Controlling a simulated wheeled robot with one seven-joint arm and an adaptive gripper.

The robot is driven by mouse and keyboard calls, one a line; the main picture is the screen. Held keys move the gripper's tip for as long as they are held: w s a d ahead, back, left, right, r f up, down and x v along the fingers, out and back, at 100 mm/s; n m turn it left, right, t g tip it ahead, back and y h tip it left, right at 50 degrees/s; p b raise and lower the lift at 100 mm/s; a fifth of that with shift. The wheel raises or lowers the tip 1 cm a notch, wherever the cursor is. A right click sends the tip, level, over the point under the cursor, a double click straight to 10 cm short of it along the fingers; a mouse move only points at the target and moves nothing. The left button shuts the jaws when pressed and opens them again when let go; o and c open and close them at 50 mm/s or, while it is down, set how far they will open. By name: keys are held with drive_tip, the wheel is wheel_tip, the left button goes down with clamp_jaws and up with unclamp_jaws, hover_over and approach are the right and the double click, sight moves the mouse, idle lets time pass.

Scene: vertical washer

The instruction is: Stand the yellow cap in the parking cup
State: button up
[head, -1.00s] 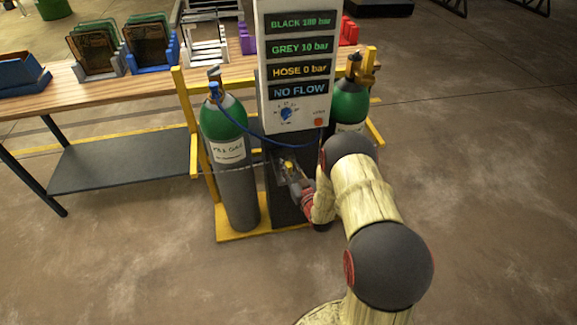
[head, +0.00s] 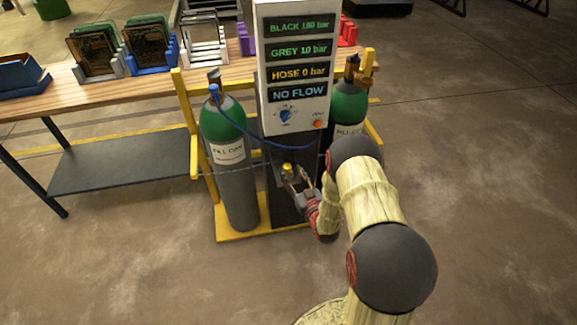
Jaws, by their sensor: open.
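The yellow cap (head: 288,168) is small and sits at the parking cup (head: 289,176) on the dark column below the display panel. It looks upright, but how deep it sits in the cup is too small to tell. My gripper (head: 298,177) is open, with its two fingers spread just in front of and below the cap, toward me. The fingers look clear of the cap and hold nothing. The cup is partly hidden by the fingertips.
A green-topped cylinder (head: 230,165) stands left of the column, and another (head: 347,110) stands right, partly behind my arm. A blue hose (head: 265,139) hangs across the panel's front. A yellow rack (head: 186,110) frames them. The workbench (head: 140,84) is behind; open floor lies right.

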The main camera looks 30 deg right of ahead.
drive_tip(key=s+p, duration=0.1)
drive_tip(key=s, duration=0.5)
drive_tip(key=w+a+r+n+g, duration=0.1)
drive_tip(key=w+r+g, duration=0.1)
drive_tip(key=w+r, duration=0.3)
drive_tip(key=w+r+g, duration=0.1)
drive_tip(key=w+r, duration=0.1)
drive_tip(key=r, duration=0.5)
drive_tip(key=s+a+r+g, duration=0.3)
drive_tip(key=a+r, duration=0.1)
drive_tip(key=r, duration=0.7)
drive_tip(key=s+a+r+g, duration=0.2)
drive_tip(key=s+a+r, duration=0.1)
drive_tip(key=s, duration=0.7)
drive_tip(key=s+a+r+g+y, duration=0.1)
drive_tip(key=s+a+r, duration=0.3)
drive_tip(key=s, duration=0.7)
drive_tip(key=s+a+r+g, duration=0.3)
drive_tip(key=s+a, duration=0.4)
drive_tip(key=s, duration=0.3)
drive_tip(key=shift+s+r+y, duration=0.3)
drive_tip(key=shift+r, duration=0.1)
